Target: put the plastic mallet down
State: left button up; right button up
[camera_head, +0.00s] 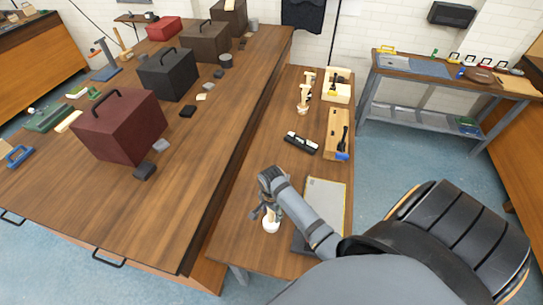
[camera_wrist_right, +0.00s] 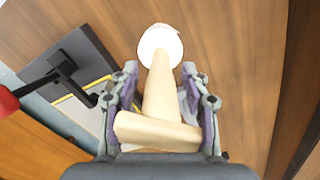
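The plastic mallet has a white rounded end and pale wood-coloured parts. In the wrist view the mallet (camera_wrist_right: 160,95) lies between the fingers of my right gripper (camera_wrist_right: 165,100), its white end pointing away and a pale crosspiece near the palm. The fingers sit close against both sides of the crosspiece. In the head view my right gripper (camera_head: 266,207) is over the front part of the narrow bench (camera_head: 240,230), and the white end of the mallet (camera_head: 271,225) shows below it. I cannot tell whether that end touches the bench. My left gripper is out of view.
A grey, yellow-edged board (camera_head: 328,193) lies right of the gripper. The larger left table (camera_head: 190,165) holds toolboxes. Bare bench lies between gripper and black case.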

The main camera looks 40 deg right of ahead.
jog(key=shift+r, duration=0.1)
jog(key=shift+r, duration=0.35)
notch_tip(320, 180, up, 11)
jog(key=shift+r+b, duration=0.2)
jog(key=shift+b, duration=0.8)
